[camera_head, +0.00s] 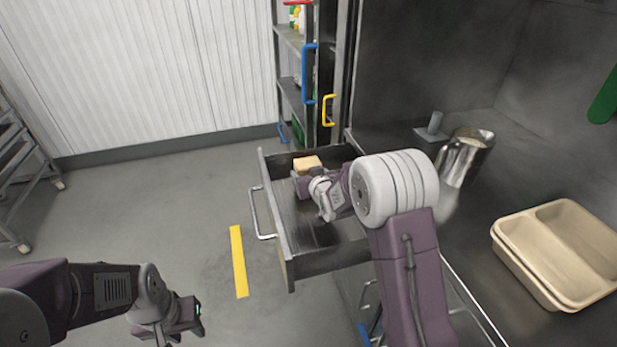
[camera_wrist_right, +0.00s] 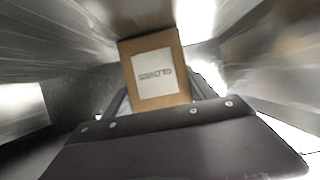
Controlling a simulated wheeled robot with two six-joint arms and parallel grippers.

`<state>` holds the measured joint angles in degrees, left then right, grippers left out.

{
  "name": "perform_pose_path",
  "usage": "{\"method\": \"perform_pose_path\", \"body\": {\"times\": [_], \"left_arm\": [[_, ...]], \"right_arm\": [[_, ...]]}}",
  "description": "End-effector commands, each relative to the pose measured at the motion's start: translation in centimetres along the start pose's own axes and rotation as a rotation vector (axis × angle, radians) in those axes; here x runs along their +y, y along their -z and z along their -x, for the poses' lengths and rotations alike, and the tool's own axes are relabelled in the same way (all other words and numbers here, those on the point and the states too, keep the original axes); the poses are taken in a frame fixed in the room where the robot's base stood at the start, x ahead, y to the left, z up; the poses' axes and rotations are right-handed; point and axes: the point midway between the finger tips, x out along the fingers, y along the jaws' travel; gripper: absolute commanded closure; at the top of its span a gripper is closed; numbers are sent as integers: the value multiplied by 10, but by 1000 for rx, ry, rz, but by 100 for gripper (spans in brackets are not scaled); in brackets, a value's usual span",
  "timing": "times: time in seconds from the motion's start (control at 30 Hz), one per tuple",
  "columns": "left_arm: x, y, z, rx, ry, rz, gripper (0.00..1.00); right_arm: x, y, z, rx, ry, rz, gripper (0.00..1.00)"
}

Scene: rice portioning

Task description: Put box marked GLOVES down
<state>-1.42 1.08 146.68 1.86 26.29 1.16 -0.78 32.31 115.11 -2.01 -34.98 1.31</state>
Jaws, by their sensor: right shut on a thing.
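The box marked GLOVES (camera_wrist_right: 184,65) is a brown carton with a white label, upside down in the right wrist view. In the head view the box (camera_head: 307,163) shows as a small tan block inside the open drawer (camera_head: 274,217), toward its far end. My right gripper (camera_head: 303,181) reaches into the drawer and is shut on the box; its fingers (camera_wrist_right: 157,103) lie at the box's near end. Whether the box touches the drawer floor cannot be told. My left gripper (camera_head: 196,316) hangs over the floor at the lower left, away from the drawer; its fingers are too small to read.
The steel counter (camera_head: 459,236) on the right holds a beige two-part tray (camera_head: 513,262) and a metal jug (camera_head: 468,157). A shelf rack (camera_head: 289,40) stands behind the drawer. A wheeled rack (camera_head: 22,150) is at the far left. The floor between is clear, with a yellow stripe (camera_head: 238,260).

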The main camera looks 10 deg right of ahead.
Motion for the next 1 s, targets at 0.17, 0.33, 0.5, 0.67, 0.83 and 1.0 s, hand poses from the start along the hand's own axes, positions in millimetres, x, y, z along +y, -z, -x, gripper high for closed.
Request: {"method": "perform_pose_path", "body": {"times": [0.17, 0.33, 0.5, 0.67, 0.83, 1.0], "left_arm": [[0, 0, 0, 0, 0, 0, 64], [0, 0, -5, 0, 0, 0, 64], [0, 0, -3, 0, 0, 0, 64], [0, 0, -3, 0, 0, 0, 64], [0, 0, 3, 0, 0, 0, 64], [0, 1, 8, 0, 0, 0, 64]], "right_arm": [[0, 1, 0, 3, 0, 0, 84], [0, -4, -2, 3, 0, 0, 84], [0, -2, -1, 2, 0, 0, 13], [0, -2, -1, 2, 0, -1, 13], [0, 3, 12, 2, 0, 0, 13], [0, 3, 49, 2, 0, -1, 13]]}}
